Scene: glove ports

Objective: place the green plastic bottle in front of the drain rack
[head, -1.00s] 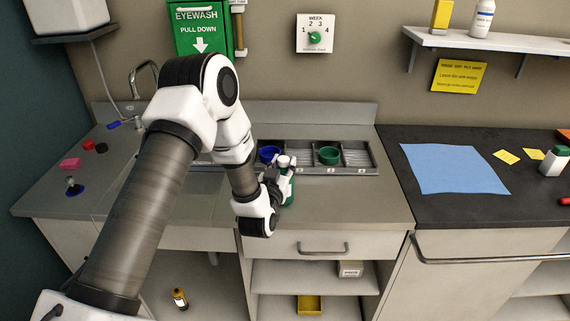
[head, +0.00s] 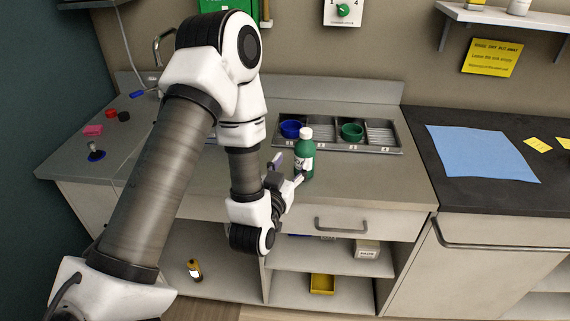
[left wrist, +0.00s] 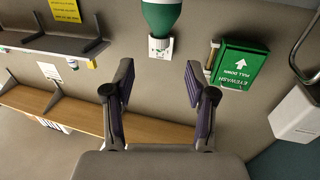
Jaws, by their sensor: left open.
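The green plastic bottle (head: 305,160) with a white cap stands upright on the grey counter, just in front of the drain rack (head: 395,150). Its cap overlaps the rack's front edge in the head view. My left gripper (head: 289,172) is open and empty, to the left and front of the bottle, fingers pointing towards it. In the left wrist view, which is upside down, the open fingers (left wrist: 158,85) have only wall and shelf between and beyond them. The green bottle (left wrist: 161,14) shows at the top edge there, partly cut off. My right gripper is not in view.
A blue bowl (head: 291,129) and a green bowl (head: 352,132) sit in the rack. A blue mat (head: 480,153) lies on the dark counter. The grey counter right of the bottle is clear.

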